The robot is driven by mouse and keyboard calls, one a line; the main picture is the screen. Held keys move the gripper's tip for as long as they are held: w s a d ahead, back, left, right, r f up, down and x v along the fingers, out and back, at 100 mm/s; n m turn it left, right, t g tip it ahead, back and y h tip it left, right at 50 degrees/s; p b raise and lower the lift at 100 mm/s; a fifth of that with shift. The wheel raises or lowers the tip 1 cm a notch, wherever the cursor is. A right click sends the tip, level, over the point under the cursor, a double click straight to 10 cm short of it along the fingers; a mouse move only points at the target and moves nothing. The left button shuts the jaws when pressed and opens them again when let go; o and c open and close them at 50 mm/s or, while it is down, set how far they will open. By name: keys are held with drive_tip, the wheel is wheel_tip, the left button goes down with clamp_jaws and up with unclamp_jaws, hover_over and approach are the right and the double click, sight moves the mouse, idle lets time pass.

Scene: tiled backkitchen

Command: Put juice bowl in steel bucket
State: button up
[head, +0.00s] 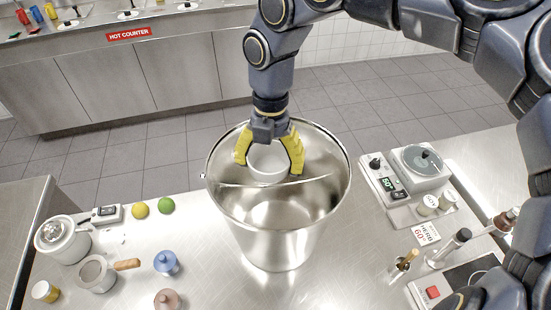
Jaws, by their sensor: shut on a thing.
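A large steel bucket (275,228) stands upright on the steel counter in the middle of the head view. My gripper (268,160) has yellow fingers and points down at the bucket's mouth. It is shut on a small white bowl (268,167), with one finger on each side of it. The bowl appears within the outline of the bucket's opening, toward the far rim. I cannot tell how deep it is or whether it touches the bucket wall. The contents of the bowl are not clear.
On the right are a scale-like device (410,180) and bottles (448,246). A hot counter (140,75) stands behind.

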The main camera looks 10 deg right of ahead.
drive_tip(key=w+f+m, duration=0.1)
drive_tip(key=f+m, duration=0.3)
drive_tip(key=f, duration=0.6)
drive_tip(key=w+a+f+m+t, duration=0.1)
drive_tip(key=f+m, duration=0.4)
drive_tip(key=f, duration=0.5)
drive_tip(key=w+a+f+m, duration=0.1)
drive_tip(key=f+m, duration=0.4)
drive_tip(key=f, duration=0.5)
drive_tip(key=shift+w+a+f+y, duration=0.25)
drive_tip(key=shift+w+f+y, duration=0.15)
drive_tip(key=shift+w, duration=0.3)
drive_tip(key=shift+f, duration=0.15)
drive_tip(key=o, duration=1.1)
drive_tip(key=shift+o, duration=0.2)
wheel_tip(320, 180, up, 12)
drive_tip(key=d, duration=0.1)
drive_tip(key=shift+s+d, duration=0.15)
drive_tip(key=shift+d, duration=0.1)
